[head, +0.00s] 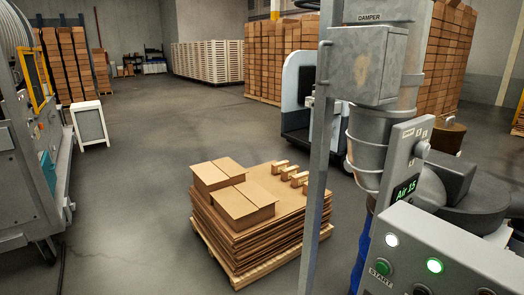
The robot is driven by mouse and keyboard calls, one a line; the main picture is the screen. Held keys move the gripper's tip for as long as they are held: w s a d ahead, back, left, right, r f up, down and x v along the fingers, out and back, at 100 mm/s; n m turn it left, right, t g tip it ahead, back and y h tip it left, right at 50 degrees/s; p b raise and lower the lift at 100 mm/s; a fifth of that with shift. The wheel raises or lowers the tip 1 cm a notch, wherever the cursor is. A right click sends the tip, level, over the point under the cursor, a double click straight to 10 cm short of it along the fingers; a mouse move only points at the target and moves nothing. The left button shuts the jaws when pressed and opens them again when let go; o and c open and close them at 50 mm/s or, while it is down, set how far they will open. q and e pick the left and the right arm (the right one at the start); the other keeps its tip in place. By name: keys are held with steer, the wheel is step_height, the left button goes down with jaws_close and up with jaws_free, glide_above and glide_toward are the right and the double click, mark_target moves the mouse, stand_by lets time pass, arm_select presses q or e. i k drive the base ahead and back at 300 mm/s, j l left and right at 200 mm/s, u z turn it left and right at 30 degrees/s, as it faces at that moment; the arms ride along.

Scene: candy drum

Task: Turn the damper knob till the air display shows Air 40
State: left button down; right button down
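The damper knob seems to be the small grey knob (422,149) on the upright grey panel (405,150) at the right, with small marks above it. Its exact setting is too small to read. Below it the air display (405,188) glows green and reads Air 15. A label reading DAMPER (369,16) sits above a grey metal box (365,65) on the duct. Neither of my grippers shows in the head view, and nothing is seen touching the knob.
A control box with a green START button (383,267) and lit lamps (435,265) fills the lower right. A dark rounded machine part (480,195) stands close right of the display. A metal post (316,150) rises left of the panel. A cardboard pallet (250,270) stands beyond; open floor lies left.

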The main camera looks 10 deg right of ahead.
mark_target(421, 150)
steer(key=k+z, duration=0.1)
steer(key=z, duration=1.1)
